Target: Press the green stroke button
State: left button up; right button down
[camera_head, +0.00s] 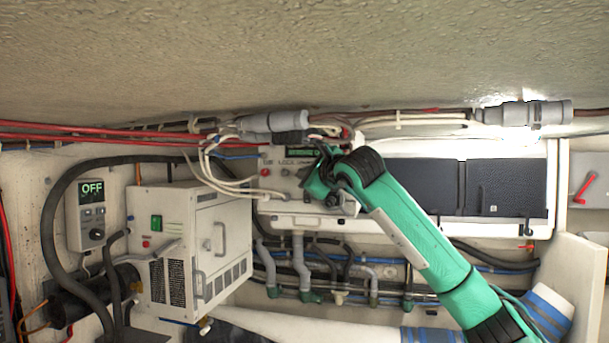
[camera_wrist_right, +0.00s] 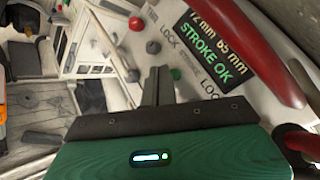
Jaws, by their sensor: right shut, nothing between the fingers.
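The green stroke button (camera_wrist_right: 176,73) shows in the right wrist view on a white control panel, close beside my right gripper's fingertips. I cannot tell whether they touch. My right gripper (camera_wrist_right: 158,76) is shut and empty. In the head view my right gripper (camera_head: 314,188) is in front of the white panel (camera_head: 275,207) and hides part of it; the green button cannot be made out there. The panel's display (camera_wrist_right: 222,48) reads "72 mm 65 mm" and "STROKE OK". My left gripper is not in view.
A red curved handle or hose (camera_wrist_right: 258,50) runs right of the display. White cables (camera_head: 222,175) hang left of the panel, above a white unit (camera_head: 190,245). Pipes run below.

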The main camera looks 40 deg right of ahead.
jog(key=s+a+b, duration=0.2)
jog(key=s+a, duration=0.1)
jog(key=shift+s+a, duration=0.1)
jog(key=shift+a, duration=0.25)
dwell(0.8)
